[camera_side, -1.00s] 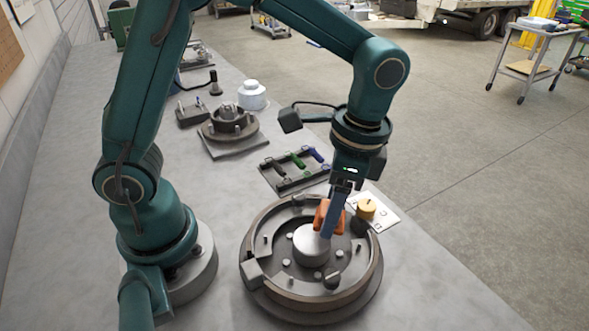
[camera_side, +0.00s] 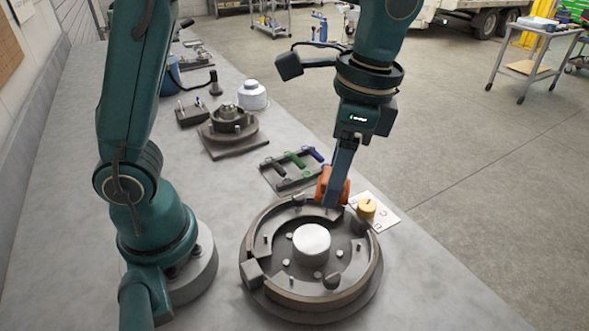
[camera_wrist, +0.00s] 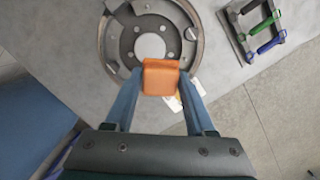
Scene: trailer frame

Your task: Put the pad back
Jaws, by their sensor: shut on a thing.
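My gripper (camera_side: 333,197) is shut on an orange block-shaped pad (camera_wrist: 160,77), which sits between the two blue fingers in the wrist view. The pad also shows in the side view (camera_side: 324,184), partly covered by a finger. My gripper holds it over the far rim of a round dark backing plate (camera_side: 258,222); I cannot tell the exact height. The plate has a raised rim, several studs and a pale round hub (camera_side: 311,241) at its middle. The plate also shows at the top of the wrist view (camera_wrist: 113,40).
A rack (camera_side: 280,181) with black, green and blue handled pieces lies just behind the plate. A white card (camera_side: 385,215) with a yellow knob (camera_side: 366,208) lies to the right. A hub assembly (camera_side: 228,128) and white pot (camera_side: 252,95) stand farther back. The bench front right is clear.

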